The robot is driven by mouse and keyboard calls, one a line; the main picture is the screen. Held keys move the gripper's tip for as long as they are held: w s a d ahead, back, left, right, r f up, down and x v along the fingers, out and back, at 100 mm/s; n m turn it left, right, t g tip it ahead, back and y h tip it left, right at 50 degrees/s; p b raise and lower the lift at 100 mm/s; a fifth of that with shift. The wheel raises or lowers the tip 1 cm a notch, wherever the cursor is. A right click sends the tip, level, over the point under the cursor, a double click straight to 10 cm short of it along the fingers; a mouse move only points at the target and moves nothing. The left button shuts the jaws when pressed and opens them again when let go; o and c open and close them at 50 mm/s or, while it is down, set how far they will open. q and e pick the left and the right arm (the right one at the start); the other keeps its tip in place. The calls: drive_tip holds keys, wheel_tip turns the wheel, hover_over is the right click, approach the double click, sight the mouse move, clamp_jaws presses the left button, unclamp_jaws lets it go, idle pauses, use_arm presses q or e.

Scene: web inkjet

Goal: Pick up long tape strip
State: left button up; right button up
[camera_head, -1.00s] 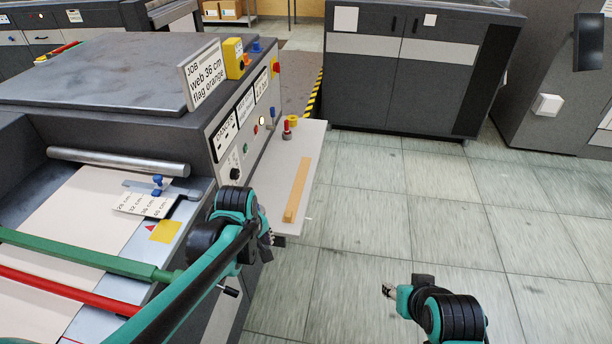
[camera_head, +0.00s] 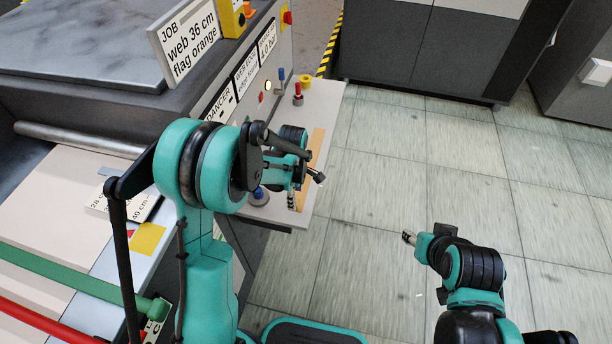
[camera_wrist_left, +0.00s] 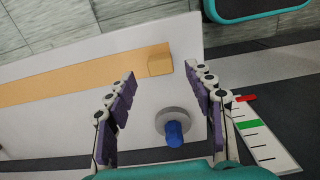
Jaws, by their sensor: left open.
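The long tape strip is a flat tan-orange band (camera_head: 318,145) lying along the pale side shelf (camera_head: 327,100) of the machine. My left arm hides part of it in the head view. In the left wrist view the strip (camera_wrist_left: 75,77) runs from the left edge to a blockier near end (camera_wrist_left: 160,62). My left gripper (camera_head: 294,198) is over the shelf; in its wrist view the open fingers (camera_wrist_left: 161,72) are spread either side of that near end, with nothing held. Contact with the shelf cannot be told. My right gripper (camera_head: 408,238) is over the floor, away from the shelf; its jaws are too small to judge.
A blue knob on a grey round base (camera_wrist_left: 174,130) stands on the shelf between the fingers in the wrist view. A scale card (camera_wrist_left: 255,135) is at the right. Open floor lies right of the shelf.

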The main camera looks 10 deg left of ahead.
use_arm(q)
wheel_tip(320, 180, down, 4)
drive_tip(key=shift+f+b, duration=0.25)
drive_tip(key=shift+b, duration=0.65)
drive_tip(key=shift+r, duration=0.1)
drive_tip(key=c, duration=1)
